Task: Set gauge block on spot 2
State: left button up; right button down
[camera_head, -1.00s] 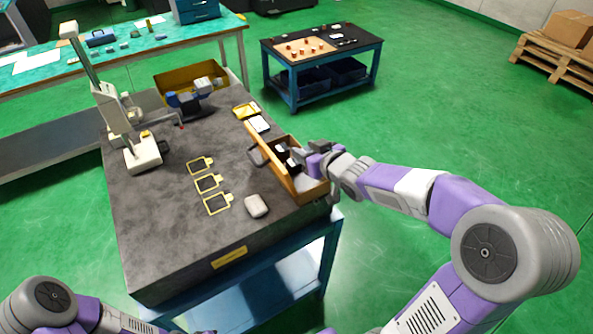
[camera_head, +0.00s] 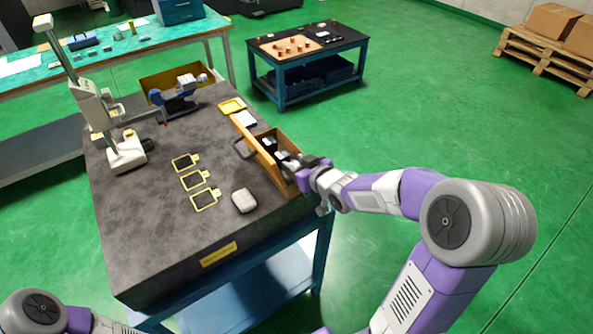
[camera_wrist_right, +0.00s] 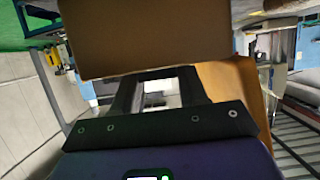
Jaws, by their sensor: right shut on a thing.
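My right gripper (camera_head: 303,168) is at the near right end of the wooden box (camera_head: 291,184), down among its contents. It is shut on a small pale block, seemingly the gauge block (camera_wrist_right: 158,93), which shows between the black fingers in the right wrist view. The brown box wall hides much around it. Other dark and light pieces (camera_head: 270,146) lie in the box. Three yellow-outlined spots lie in a row on the dark stone table: far (camera_head: 186,162), middle (camera_head: 195,179) and near (camera_head: 205,199). All look empty; their numbers are unreadable. My left gripper is out of view.
A rounded grey-white object (camera_head: 244,201) lies right of the near spot. A measuring stand (camera_head: 126,155) stands at the left. A yellow tray (camera_head: 231,106) and a white item (camera_head: 245,119) lie beyond the box. The stone table's front (camera_head: 160,255) is clear.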

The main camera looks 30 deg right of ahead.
jog(key=shift+f, duration=0.5)
jog(key=shift+f+b, duration=0.25)
jog(key=shift+b, duration=0.05)
jog(key=c, duration=0.6)
grip_release()
